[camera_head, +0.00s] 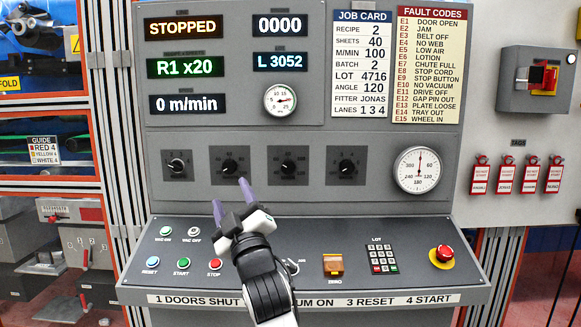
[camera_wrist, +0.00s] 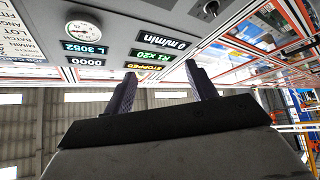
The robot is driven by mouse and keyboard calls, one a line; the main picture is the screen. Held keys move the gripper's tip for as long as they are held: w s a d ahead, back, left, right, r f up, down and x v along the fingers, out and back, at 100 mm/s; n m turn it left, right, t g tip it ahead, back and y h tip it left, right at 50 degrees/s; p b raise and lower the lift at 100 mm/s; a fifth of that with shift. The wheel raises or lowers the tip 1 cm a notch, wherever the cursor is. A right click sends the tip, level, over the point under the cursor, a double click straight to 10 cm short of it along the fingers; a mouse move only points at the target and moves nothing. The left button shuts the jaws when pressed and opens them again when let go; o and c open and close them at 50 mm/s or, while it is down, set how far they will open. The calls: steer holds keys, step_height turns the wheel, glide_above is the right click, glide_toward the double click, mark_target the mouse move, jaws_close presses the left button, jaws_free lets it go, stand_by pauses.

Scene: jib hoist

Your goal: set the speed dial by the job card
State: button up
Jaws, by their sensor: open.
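The job card (camera_head: 361,64) is at the top of the panel and reads M/MIN 100, among other lines. Below the displays is a row of black dials: the first (camera_head: 177,165), the second (camera_head: 230,167), the third (camera_head: 288,167) and the fourth (camera_head: 346,166). Their small labels are too fine to tell surely which is the speed dial. My gripper (camera_head: 232,200) is open and empty, its fingers pointing up just below the second dial in the head view. In the wrist view my gripper (camera_wrist: 160,75) has empty space between its fingers. The speed display (camera_head: 187,104) reads 0 m/min.
A sloping desk below holds several buttons, including a green START (camera_head: 182,263), a keypad (camera_head: 383,259) and a red emergency stop (camera_head: 442,254). A round angle gauge (camera_head: 420,170) sits right of the dials. Red tags (camera_head: 505,175) hang further right.

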mark_target(289, 169)
steer(key=w+d+f+m+h, duration=0.1)
steer(key=w+d+h, duration=0.2)
steer(key=d, duration=0.4)
steer(key=w+d+f+m+h, duration=0.1)
steer(key=w+d+f+h, duration=0.15)
steer(key=d, duration=0.45)
steer(key=shift+g+h, duration=0.25)
steer(key=shift+g, duration=0.05)
steer(key=p+x, duration=0.2)
steer(key=x, duration=0.5)
steer(key=p+x, duration=0.3)
steer(key=x, duration=0.4)
steer(key=shift+w+d+r, duration=0.1)
steer(key=shift+r, duration=0.15)
steer(key=c, duration=1)
